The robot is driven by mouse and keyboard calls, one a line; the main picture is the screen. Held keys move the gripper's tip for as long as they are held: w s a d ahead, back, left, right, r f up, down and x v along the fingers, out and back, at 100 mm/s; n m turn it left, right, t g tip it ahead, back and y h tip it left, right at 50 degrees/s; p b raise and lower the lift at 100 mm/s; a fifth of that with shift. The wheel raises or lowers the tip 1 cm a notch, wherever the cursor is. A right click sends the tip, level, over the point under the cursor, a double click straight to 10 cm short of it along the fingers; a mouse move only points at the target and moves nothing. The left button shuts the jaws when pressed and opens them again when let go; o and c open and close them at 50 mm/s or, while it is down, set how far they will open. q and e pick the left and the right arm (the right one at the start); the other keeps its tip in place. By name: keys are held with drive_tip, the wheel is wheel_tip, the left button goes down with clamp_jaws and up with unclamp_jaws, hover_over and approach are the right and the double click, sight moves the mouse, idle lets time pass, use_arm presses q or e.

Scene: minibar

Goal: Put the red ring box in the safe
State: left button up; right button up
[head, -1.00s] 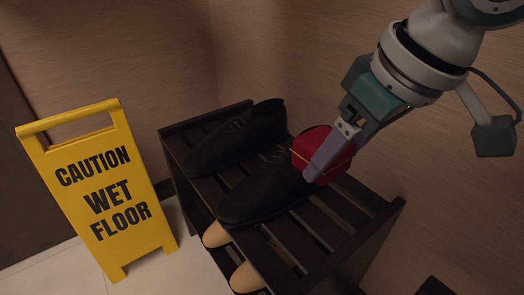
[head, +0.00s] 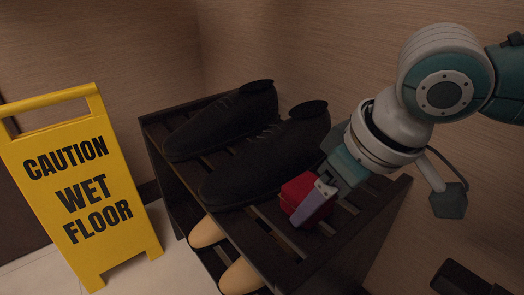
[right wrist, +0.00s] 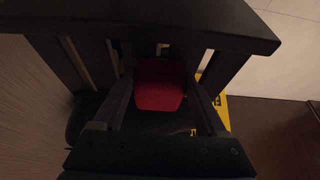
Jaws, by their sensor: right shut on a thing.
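The red ring box (head: 306,197) is between the fingers of my right gripper (head: 312,206), over the right part of the shoe rack's slatted top, beside the black shoes. The gripper is shut on it. In the right wrist view the red box (right wrist: 159,86) sits between the two dark fingers (right wrist: 160,95). I cannot tell whether the box touches the slats. The safe is not in view. My left gripper is not in view.
A dark slatted shoe rack (head: 345,232) holds black shoes (head: 265,165) on top and tan shoes (head: 240,276) below. A yellow wet floor sign (head: 84,195) stands on the left. A dark object (head: 462,280) is at the lower right. Walls close in behind.

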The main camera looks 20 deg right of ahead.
drive_tip(key=o, duration=1.3)
drive_tip(key=shift+f, duration=0.1)
